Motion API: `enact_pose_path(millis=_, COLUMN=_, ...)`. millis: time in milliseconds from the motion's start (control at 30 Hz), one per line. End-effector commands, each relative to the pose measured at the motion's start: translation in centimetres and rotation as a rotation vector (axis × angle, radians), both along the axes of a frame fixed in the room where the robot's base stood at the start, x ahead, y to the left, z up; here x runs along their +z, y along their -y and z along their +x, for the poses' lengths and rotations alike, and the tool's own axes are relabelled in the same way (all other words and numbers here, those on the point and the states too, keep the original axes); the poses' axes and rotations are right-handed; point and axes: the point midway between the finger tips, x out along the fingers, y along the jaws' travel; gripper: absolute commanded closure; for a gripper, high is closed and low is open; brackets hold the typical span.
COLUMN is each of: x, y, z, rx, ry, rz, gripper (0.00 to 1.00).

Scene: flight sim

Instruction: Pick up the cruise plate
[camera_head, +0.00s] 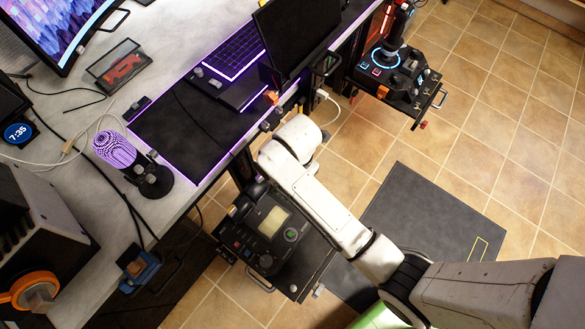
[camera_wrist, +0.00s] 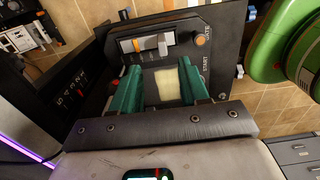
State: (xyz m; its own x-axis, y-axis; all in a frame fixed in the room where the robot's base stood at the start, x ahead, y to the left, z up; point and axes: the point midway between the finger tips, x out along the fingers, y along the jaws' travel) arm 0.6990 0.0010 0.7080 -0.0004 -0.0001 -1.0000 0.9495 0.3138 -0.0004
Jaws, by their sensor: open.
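My gripper (camera_wrist: 160,68) shows in the wrist view with its two green fingers apart. A pale yellow square plate (camera_wrist: 168,88) shows between them on a black control panel (camera_wrist: 185,28); I take it to be the cruise plate but cannot read a label on it. I see no grip on it, and cannot tell how far below the fingertips it lies. In the head view a pale yellow square (camera_head: 273,222) sits on the throttle-like console (camera_head: 236,239) below the desk edge. My gripper is not clear in the head view.
The desk (camera_head: 60,100) holds a keyboard (camera_head: 232,50) and a purple-lit microphone (camera_head: 115,150). A joystick console (camera_head: 385,70) stands at upper right. Tiled floor (camera_head: 480,110) is open at right.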

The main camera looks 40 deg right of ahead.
Motion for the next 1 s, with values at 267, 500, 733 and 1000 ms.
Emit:
enact_pose_path(millis=267, x=-3.8, y=0.1, z=-0.1, rx=-0.003, ry=-0.001, rz=0.0, gripper=0.55)
enact_pose_path(millis=500, x=-5.9, y=0.2, z=-0.3, rx=-0.004, ry=-0.003, rz=-0.001, gripper=0.55)
enact_pose_path(millis=733, x=-8.9, y=0.4, z=-0.3, rx=-0.005, ry=-0.001, rz=0.0, gripper=0.55)
enact_pose_path(millis=1000, x=-9.3, y=0.4, z=-0.2, rx=-0.005, ry=0.001, rz=0.0, gripper=0.55)
